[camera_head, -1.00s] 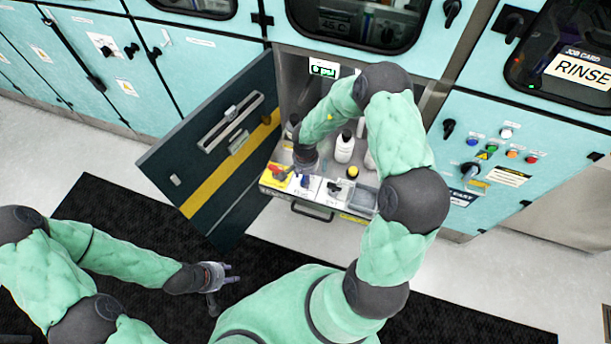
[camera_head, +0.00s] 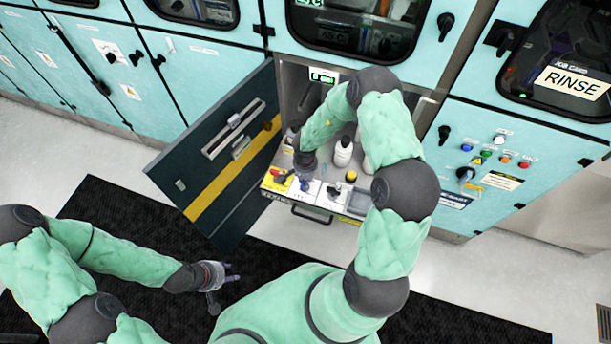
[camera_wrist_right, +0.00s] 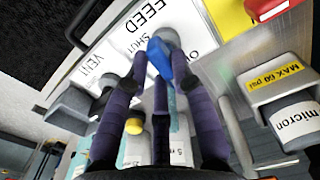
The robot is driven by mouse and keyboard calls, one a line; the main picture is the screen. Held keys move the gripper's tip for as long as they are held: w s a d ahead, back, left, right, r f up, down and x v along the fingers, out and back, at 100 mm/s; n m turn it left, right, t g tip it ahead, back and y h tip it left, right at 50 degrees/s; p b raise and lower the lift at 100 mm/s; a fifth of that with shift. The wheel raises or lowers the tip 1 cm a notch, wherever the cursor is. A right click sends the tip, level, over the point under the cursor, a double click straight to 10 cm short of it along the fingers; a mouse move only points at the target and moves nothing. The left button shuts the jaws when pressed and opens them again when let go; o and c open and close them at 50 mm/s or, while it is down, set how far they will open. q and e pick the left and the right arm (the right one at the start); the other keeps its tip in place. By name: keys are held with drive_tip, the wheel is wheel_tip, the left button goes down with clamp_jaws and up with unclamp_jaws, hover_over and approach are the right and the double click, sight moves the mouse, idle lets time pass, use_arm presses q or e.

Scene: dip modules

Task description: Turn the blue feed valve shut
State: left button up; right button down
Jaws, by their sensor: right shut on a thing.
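The blue feed valve handle (camera_wrist_right: 159,58) shows in the right wrist view, on a white panel marked FEED and SHUT (camera_wrist_right: 128,42). Part of another word shows to the right of the handle. My right gripper (camera_wrist_right: 163,72) is shut on the handle, its purple fingers on either side of it. In the head view the right gripper (camera_head: 304,168) is low over the front of the pulled-out drawer, and a bit of the blue valve (camera_head: 306,184) shows below it. My left gripper (camera_head: 229,277) is open and empty above the black floor mat.
A red handle on a yellow panel (camera_head: 276,183) stands just left of the valve. A VENT label (camera_wrist_right: 92,72) is beside FEED. A white bottle (camera_head: 343,152) and a yellow-topped part (camera_head: 351,176) stand nearby. The open dark door (camera_head: 215,165) hangs at the left.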

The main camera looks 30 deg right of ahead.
drive_tip(key=shift+a+r+m+p, duration=0.15)
drive_tip(key=shift+m+p, duration=1.05)
drive_tip(key=shift+p, duration=1.3)
drive_tip(key=m+p, duration=0.2)
drive_tip(key=m, duration=0.1)
drive_tip(key=shift+p, duration=0.4)
drive_tip(key=m+p, duration=0.1)
drive_tip(key=m, duration=0.1)
drive_tip(key=shift+w+a+m, duration=0.1)
drive_tip(key=shift+m, duration=0.3)
drive_tip(key=m+p, duration=0.1)
drive_tip(key=m, duration=0.1)
drive_tip(key=shift+m, duration=0.3)
drive_tip(key=m, duration=0.3)
drive_tip(key=m+p, duration=0.1)
drive_tip(key=m, duration=0.1)
drive_tip(key=shift+w+a+f+m, duration=0.1)
drive_tip(key=shift+w+f+m, duration=0.1)
drive_tip(key=shift+w+m, duration=0.1)
drive_tip(key=c, duration=1)
unclamp_jaws()
drive_tip(key=shift+c, duration=0.2)
